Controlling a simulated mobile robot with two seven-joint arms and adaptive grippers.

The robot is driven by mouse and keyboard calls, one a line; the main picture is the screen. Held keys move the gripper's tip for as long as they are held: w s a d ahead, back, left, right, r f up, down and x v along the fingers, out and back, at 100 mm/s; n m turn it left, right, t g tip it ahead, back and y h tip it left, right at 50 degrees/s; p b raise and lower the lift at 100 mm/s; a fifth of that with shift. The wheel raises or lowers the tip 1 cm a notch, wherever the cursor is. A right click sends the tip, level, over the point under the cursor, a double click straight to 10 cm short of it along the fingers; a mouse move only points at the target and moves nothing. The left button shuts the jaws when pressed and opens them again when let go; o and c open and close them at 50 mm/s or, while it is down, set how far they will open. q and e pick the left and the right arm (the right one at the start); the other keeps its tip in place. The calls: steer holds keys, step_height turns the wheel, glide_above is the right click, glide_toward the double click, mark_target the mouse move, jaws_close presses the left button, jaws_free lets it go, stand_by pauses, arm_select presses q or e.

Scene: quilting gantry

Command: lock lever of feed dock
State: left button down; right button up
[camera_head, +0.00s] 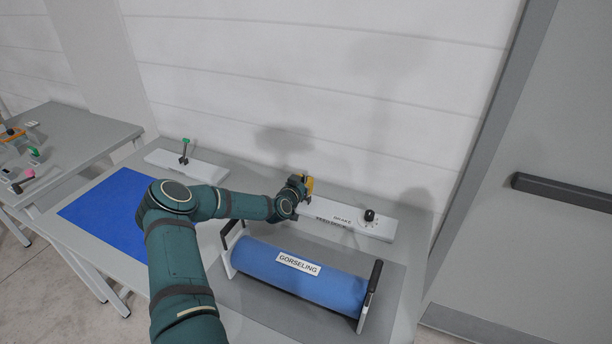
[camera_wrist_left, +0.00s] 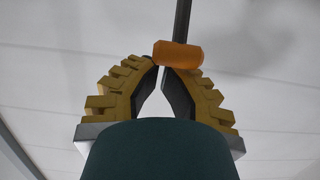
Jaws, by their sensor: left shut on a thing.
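The feed dock is a white bar (camera_head: 350,216) at the back of the table, with dark lettering partly readable as "DOCK" and "BRAKE". My left gripper (camera_head: 306,185) is at the bar's left end and hides the lever there in the head view. In the left wrist view, the yellow-fingered left gripper (camera_wrist_left: 164,70) is closed on the lever at its orange handle (camera_wrist_left: 178,55). The lever's dark rod (camera_wrist_left: 182,20) runs up from the handle. My right gripper is not in view.
A blue roll (camera_head: 300,275) labelled "GORSELING" lies in a cradle in front of the bar. A black knob (camera_head: 369,215) stands on the bar's right part. A white plate with a green-tipped lever (camera_head: 185,150) and a blue sheet (camera_head: 110,212) are at left.

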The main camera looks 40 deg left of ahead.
arm_select(q)
steer(key=shift+s+f, duration=0.1)
steer(key=shift+f, duration=0.05)
steer(key=shift+s+d+f+b, duration=0.3)
steer(key=shift+s+f+b, duration=0.25)
steer(key=shift+s+b, duration=0.15)
steer(key=shift+s, duration=0.1)
steer(key=shift+f, duration=0.1)
step_height(320, 180, up, 3)
steer(key=w, duration=0.3)
steer(key=v, duration=1)
steer(key=shift+a, duration=0.35)
